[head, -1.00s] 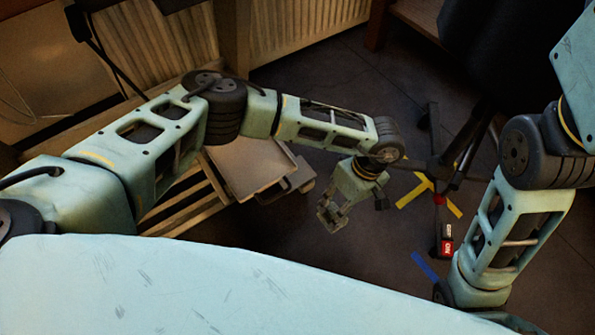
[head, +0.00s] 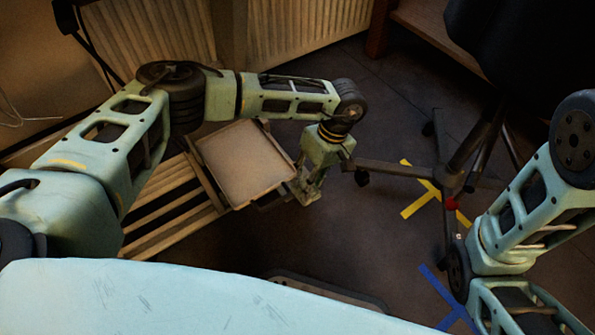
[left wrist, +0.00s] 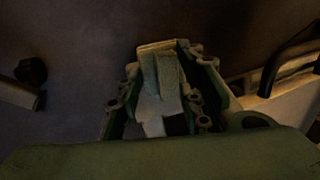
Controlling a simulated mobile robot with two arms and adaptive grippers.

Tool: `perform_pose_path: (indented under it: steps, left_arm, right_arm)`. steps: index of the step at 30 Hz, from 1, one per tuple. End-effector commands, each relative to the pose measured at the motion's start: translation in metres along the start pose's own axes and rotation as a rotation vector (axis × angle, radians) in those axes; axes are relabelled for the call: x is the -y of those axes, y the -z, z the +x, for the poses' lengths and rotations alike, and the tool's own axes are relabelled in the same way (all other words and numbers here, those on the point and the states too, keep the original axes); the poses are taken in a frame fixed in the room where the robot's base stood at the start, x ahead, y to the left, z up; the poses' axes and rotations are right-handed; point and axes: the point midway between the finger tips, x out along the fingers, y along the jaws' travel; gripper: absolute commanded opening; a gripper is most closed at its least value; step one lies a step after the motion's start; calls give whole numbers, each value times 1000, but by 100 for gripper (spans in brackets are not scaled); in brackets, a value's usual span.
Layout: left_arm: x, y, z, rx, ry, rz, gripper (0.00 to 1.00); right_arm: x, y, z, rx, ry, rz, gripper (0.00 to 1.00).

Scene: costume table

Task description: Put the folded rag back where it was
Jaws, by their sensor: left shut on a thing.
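My left gripper (head: 308,196) hangs pointing down over the dark floor, just right of a flat tray (head: 243,163). In the left wrist view its fingers (left wrist: 162,75) are closed on a pale grey-beige thing, seemingly the folded rag (left wrist: 156,112). It is dark and mostly hidden between the fingers, so its shape is hard to tell. In the head view I cannot make the rag out from the gripper. My right gripper is out of view; only right arm links show at the right edge.
The tray has a dark handle (left wrist: 287,60) and lies beside wooden slats (head: 170,212). A black wheeled stand (head: 400,168) is right of the gripper. Yellow tape (head: 420,205) and blue tape (head: 440,290) mark the floor. A radiator (head: 300,28) lines the back.

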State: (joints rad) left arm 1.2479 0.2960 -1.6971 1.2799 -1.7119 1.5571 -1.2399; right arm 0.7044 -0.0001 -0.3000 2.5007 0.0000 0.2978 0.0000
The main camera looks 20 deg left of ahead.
Motion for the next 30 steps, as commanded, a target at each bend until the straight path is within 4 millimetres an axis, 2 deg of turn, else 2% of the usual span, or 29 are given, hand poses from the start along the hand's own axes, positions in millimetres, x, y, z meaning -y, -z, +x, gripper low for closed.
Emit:
perform_pose_path:
  steps: [7,13,16,28,29,30]
  left_arm:
    - [0,24,2,-1,-1,-4,10]
    - [0,61,4,0,-1,-5,10]
    - [-2,58,12,1,0,2,10]
    - [-2,58,13,0,1,-1,10]
    - [-2,58,12,0,0,-1,37]
    - [-2,58,12,0,0,0,40]
  right_arm:
    - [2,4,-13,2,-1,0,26]
    - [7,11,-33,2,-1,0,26]
    - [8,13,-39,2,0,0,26]
    - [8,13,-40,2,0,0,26]
    - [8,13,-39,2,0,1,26]
    - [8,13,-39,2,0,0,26]
